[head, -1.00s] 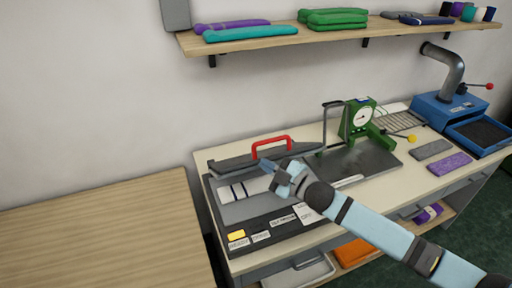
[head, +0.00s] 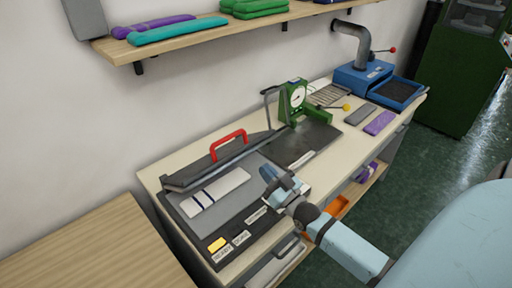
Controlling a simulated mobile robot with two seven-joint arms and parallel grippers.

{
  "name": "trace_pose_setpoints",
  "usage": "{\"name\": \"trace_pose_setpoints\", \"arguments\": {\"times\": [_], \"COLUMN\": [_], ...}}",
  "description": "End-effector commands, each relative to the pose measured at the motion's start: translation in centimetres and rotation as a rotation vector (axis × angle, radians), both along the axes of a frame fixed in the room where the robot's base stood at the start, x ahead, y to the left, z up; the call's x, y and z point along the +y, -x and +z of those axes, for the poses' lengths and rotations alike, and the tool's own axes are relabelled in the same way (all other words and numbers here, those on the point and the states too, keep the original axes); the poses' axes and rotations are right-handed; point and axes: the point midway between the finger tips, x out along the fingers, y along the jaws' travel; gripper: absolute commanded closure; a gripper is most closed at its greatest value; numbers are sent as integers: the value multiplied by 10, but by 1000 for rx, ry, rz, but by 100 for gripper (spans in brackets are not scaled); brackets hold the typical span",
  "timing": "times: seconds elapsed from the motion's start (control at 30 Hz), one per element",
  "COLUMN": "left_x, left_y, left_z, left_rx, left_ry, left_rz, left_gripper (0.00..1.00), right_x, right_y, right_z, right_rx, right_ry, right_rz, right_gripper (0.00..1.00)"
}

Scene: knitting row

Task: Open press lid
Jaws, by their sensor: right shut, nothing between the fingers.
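The press (head: 222,213) is a flat dark unit at the left of the cream bench. Its long dark lid (head: 200,177), with a red handle (head: 229,141), stands raised along the back edge. The grey bed is uncovered, and a pale striped knit piece (head: 216,189) lies on it. My right gripper (head: 268,174) is shut and empty. It shows at the right end of the bed, in front of the lid and apart from the red handle. My left gripper is not in view.
A green gauge device (head: 293,98) stands right of the press beside a dark plate (head: 306,143). A blue machine (head: 364,78) stands at the bench's far end. A shelf (head: 185,40) hangs above. A bare wooden table (head: 108,250) is at lower left.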

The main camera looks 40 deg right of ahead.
Motion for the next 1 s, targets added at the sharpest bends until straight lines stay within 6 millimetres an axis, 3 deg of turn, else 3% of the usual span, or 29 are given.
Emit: {"name": "trace_pose_setpoints", "arguments": {"times": [0.3, 0.5, 0.7, 1.0], "left_x": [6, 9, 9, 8], "left_y": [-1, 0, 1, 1], "left_z": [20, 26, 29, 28], "left_rx": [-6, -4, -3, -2], "left_ry": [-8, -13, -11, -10], "left_rz": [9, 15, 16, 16], "left_gripper": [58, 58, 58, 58], "right_x": [5, 8, 9, 9], "right_y": [-66, -96, -109, -110], "right_z": [28, 38, 40, 40], "right_rx": [-3, -1, 0, 0], "right_ry": [1, 2, 2, 2], "right_rz": [2, 2, 2, 2], "right_gripper": [100, 100, 100, 100]}}
